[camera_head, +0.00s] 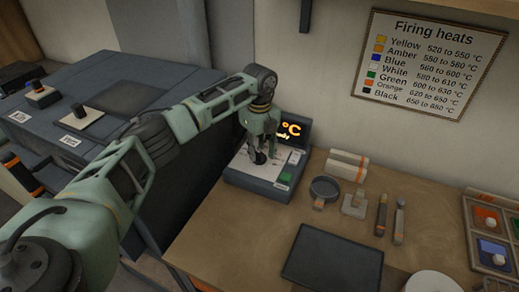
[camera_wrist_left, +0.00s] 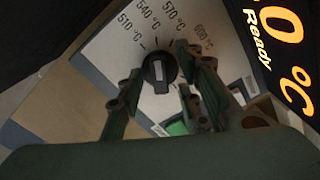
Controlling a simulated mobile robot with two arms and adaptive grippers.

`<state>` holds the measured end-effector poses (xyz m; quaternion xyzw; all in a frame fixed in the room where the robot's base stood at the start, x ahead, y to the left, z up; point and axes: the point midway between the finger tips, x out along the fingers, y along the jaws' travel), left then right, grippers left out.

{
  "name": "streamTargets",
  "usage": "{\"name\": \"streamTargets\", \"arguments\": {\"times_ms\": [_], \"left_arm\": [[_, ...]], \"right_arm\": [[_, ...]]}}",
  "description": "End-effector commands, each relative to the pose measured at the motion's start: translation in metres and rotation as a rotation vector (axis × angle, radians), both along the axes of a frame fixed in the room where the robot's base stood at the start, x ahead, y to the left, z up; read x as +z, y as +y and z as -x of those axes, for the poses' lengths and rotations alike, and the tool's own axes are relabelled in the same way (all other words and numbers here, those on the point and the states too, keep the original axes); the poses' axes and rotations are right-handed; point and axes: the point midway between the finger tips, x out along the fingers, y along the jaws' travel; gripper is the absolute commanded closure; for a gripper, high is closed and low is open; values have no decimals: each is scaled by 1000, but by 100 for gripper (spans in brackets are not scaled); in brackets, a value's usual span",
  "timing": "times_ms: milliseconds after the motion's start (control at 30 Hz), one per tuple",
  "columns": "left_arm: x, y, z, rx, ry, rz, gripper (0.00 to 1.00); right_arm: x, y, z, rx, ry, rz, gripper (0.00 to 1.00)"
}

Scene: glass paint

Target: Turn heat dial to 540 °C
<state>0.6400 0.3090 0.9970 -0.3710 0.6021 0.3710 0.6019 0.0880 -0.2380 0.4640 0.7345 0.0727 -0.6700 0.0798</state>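In the head view my left gripper (camera_head: 262,151) points down over the control box (camera_head: 255,184) and covers much of the dial. My right gripper is not in view.
A display (camera_head: 292,130) behind the dial shows orange "°C"; the left wrist view reads "0 °C Ready". A green button (camera_head: 285,177) is on the box. A dish (camera_head: 324,188), tools and a dark mat (camera_head: 332,257) lie on the bench to the right. A firing heats chart hangs behind.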

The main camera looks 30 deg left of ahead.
Motion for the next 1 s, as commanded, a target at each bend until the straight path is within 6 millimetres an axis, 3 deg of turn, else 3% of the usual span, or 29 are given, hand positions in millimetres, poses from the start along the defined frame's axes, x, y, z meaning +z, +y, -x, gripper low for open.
{"name": "streamTargets", "arguments": {"times_ms": [167,600,800,1000], "left_arm": [[17,0,-1,-1,-3,0,67],[103,0,-1,1,-2,0,67],[119,0,0,0,0,0,67],[120,0,0,0,0,0,67]], "right_arm": [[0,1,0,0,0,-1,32],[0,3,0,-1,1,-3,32],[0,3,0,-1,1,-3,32],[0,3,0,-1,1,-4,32]]}}
